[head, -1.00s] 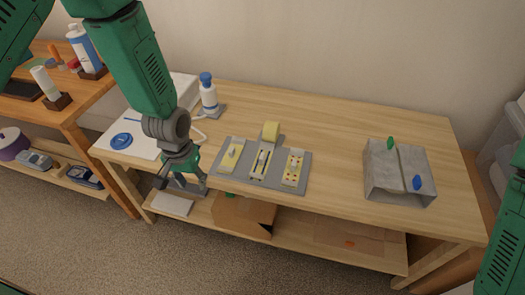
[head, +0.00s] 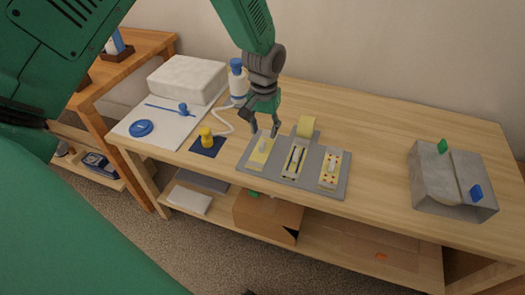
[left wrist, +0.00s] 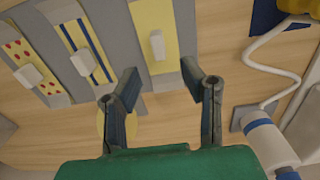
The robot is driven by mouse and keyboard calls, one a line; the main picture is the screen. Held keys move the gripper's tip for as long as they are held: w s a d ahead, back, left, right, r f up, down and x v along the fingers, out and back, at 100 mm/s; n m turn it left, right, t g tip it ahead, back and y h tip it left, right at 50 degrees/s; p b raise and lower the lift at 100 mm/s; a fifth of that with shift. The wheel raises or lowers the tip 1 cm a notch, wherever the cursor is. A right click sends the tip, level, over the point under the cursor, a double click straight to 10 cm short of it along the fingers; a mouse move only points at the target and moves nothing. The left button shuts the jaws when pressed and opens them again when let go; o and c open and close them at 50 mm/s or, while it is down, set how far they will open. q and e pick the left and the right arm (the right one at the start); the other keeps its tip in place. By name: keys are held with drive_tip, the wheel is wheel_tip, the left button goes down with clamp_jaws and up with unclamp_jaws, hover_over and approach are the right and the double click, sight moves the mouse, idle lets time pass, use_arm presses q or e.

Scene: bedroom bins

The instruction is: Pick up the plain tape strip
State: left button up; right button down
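The plain tape strip (head: 259,155) is a plain yellow piece with a small pale grip block, at the left end of a grey board (head: 312,187). A strip with dark lines (head: 294,163) and a strip with red dots (head: 329,171) lie to its right. My left gripper (head: 263,130) is open and empty, pointing down just above the plain strip. In the left wrist view, the plain strip (left wrist: 165,68) and its block show beyond and between the spread fingers (left wrist: 160,76). Any contact cannot be told.
A yellow-topped piece on a blue pad (head: 205,147), a blue-capped bottle (head: 237,82) and a white cable are to the left. A grey two-part bin (head: 450,178) stands at the right, with clear table between.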

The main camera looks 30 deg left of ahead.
sight(262, 141)
use_arm(q)
drive_tip(key=shift+a+f, duration=0.15)
drive_tip(key=shift+f, duration=0.1)
drive_tip(key=shift+s+f, duration=0.15)
drive_tip(key=shift+f, duration=0.2)
drive_tip(key=f+b, duration=0.1)
drive_tip(key=f, duration=0.1)
drive_tip(key=d+f+b, duration=0.1)
drive_tip(key=f, duration=0.1)
drive_tip(key=shift+s, duration=0.15)
drive_tip(key=shift+a, duration=0.5)
clamp_jaws()
